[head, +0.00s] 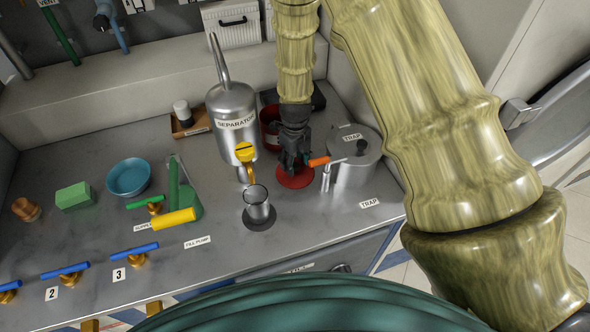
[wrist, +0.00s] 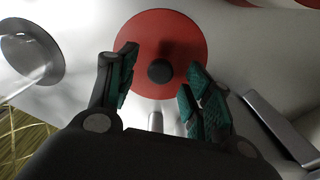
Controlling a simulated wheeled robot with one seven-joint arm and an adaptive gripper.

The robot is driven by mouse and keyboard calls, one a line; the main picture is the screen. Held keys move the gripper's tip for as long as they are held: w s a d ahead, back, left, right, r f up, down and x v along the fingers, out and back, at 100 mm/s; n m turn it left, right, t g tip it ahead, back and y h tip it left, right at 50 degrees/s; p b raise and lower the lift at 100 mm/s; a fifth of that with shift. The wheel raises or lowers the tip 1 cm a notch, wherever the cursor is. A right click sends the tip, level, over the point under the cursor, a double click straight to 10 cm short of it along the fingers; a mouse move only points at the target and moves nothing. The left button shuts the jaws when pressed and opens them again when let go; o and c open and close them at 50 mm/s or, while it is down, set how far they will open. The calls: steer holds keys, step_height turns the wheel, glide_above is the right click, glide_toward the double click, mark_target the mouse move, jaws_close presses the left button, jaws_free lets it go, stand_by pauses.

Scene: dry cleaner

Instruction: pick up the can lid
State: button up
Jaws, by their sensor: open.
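The can lid is a flat red disc with a black knob at its centre. In the head view the can lid (head: 297,180) lies on the metal counter, partly hidden under my gripper (head: 293,163). In the wrist view the can lid (wrist: 142,33) lies ahead of my gripper (wrist: 162,68). The open fingers stand apart on either side of the black knob (wrist: 160,71) as seen there. Whether the fingers are level with the knob or above it, I cannot tell. Nothing is held.
A red can (head: 269,119) stands behind my gripper. The trap pot (head: 357,163), with an orange-handled tap (head: 319,161), is close on the right. The counter's front edge is near.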

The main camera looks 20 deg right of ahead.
steer(key=shift+f+p, duration=0.3)
steer(key=shift+f, duration=1)
jaws_close()
